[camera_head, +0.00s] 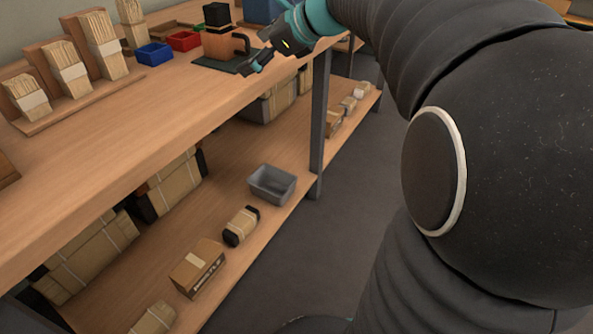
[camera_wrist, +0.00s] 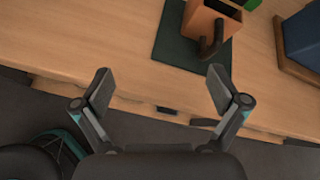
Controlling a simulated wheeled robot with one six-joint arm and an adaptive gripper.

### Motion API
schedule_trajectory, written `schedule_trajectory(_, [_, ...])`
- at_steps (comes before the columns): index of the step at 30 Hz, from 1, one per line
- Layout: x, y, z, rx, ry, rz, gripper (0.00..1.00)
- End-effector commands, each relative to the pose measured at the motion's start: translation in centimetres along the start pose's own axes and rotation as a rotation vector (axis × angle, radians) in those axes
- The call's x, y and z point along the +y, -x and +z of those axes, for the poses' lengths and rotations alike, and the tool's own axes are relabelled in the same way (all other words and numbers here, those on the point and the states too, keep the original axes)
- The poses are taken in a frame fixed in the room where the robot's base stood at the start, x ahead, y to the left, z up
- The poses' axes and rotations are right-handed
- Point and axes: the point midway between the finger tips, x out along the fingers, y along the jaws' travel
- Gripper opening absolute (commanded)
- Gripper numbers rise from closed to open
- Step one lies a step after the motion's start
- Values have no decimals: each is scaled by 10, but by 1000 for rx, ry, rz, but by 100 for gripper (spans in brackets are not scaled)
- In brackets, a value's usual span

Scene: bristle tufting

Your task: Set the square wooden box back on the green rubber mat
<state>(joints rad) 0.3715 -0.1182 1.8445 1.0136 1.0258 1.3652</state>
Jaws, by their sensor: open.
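The square wooden box (camera_head: 219,46) is orange-brown and stands on the dark green rubber mat (camera_head: 242,65) near the front edge of the bench. In the wrist view the box (camera_wrist: 193,27) is at the top, right of centre, with a dark curved piece like a handle on its near side. The mat (camera_wrist: 172,45) shows around its left and near sides. My gripper (camera_head: 257,59) is open and empty, close beside the box at the bench edge. In the wrist view the spread fingers of my gripper (camera_wrist: 160,88) are apart from the box.
A blue bin (camera_head: 154,53) and a red bin (camera_head: 183,40) stand left of the mat. A black object (camera_head: 217,14) is just behind the box. Bristle bundles (camera_head: 68,67) stand in a rack further left. The bench front between rack and mat is clear.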

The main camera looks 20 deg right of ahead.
Motion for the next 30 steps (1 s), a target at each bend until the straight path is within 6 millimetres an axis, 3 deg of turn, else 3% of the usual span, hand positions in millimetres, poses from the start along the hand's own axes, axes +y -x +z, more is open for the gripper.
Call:
schedule_trajectory(1, [32, 2, -3, 50, 152, 31, 97])
schedule_trajectory(6, [126, 17, -42, 225, 759, 178, 97])
schedule_trajectory(9, [172, 31, -72, 303, 1124, 288, 97])
schedule_trajectory(13, [217, 50, -113, 374, 1572, 447, 97])
schedule_trajectory(18, [248, 68, -153, 419, 1989, 624, 97])
schedule_trajectory(21, [255, 74, -165, 429, 2118, 685, 97])
schedule_trajectory(30, [258, 76, -171, 432, 2174, 715, 97])
